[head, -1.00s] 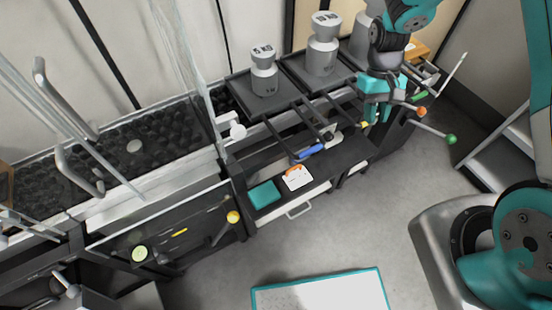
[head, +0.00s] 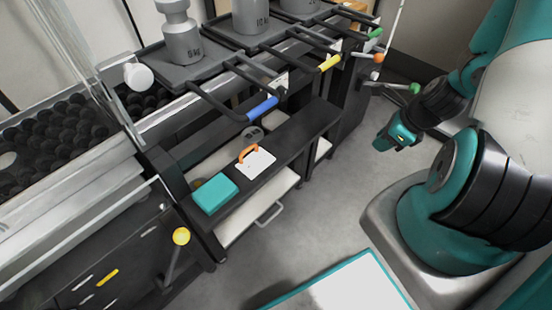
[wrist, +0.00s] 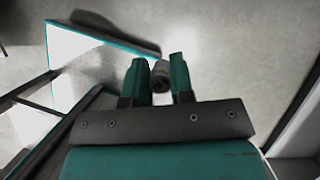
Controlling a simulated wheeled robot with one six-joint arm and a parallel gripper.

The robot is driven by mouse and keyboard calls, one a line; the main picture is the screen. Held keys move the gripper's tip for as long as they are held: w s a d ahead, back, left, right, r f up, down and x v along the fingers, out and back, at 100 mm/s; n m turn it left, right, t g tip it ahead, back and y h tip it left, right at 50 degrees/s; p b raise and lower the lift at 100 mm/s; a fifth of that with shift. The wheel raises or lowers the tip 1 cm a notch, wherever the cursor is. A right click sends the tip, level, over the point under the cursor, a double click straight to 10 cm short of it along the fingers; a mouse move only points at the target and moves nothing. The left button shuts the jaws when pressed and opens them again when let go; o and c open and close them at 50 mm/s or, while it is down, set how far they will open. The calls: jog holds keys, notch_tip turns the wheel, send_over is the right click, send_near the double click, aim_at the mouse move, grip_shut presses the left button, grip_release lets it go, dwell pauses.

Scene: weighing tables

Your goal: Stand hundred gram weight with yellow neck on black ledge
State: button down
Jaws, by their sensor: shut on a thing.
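My gripper (head: 382,143) is over the floor to the right of the black bench in the head view. In the wrist view my gripper (wrist: 160,80) is shut on a small grey weight (wrist: 161,72), held between the two teal fingers. Its neck colour is not clear from this angle. The black ledge (head: 305,125) runs along the bench front, below the handled trays. A teal box (head: 214,194) and a white card with an orange clip (head: 257,163) lie on its left part. A small dark grey item (head: 252,135) lies behind the card.
Large grey weights (head: 182,38) stand on trays behind the ledge. Tray handles with blue (head: 262,109) and yellow (head: 329,62) grips jut out above it. Levers with orange and green knobs (head: 414,88) stick out at right. The ledge's right part looks clear.

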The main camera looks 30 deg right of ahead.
jog(key=shift+w+f+b, duration=0.3)
jog(key=shift+b, duration=0.1)
jog(key=b, duration=0.2)
send_near(315, 122)
jog(key=f, duration=0.2)
jog(key=s+f, duration=0.1)
jog(key=f, duration=0.1)
jog(key=shift+s+d, duration=0.1)
jog(key=shift+d, duration=0.15)
jog(key=w, duration=0.1)
jog(key=w+a, duration=0.2)
jog(key=shift+w+b, duration=0.3)
jog(key=shift+b, duration=0.05)
jog(key=shift+s+d+f+m+b, duration=0.15)
jog(key=shift+f+m+b, duration=0.2)
jog(key=shift+f, duration=0.45)
jog(key=c, duration=1)
grip_release()
